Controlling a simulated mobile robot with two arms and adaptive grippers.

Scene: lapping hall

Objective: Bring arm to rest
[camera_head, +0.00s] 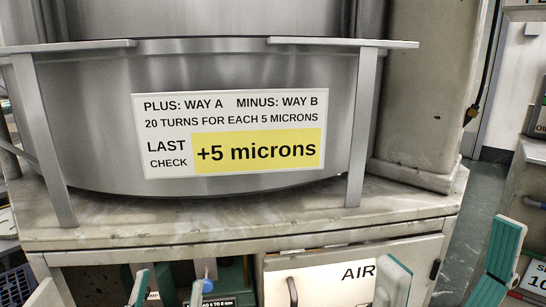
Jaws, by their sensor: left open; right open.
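My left gripper (168,289) shows at the bottom edge, left of centre, as narrow teal and pale fingertips standing apart. It is open, with nothing seen held between them. My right gripper (447,270) is at the lower right. Its two teal and pale fingers stand wide apart and it is open and empty. Both grippers are in front of the cabinet side of the machine stand. Most of both arms is out of the picture.
A large steel drum (90,110) stands on a worn stone-like top (250,215), with metal brackets around it. Its sign (230,133) reads "LAST CHECK +5 microns". Below is a cabinet door marked "AIR" (325,285). Green floor (480,195) shows at right, beside another bench.

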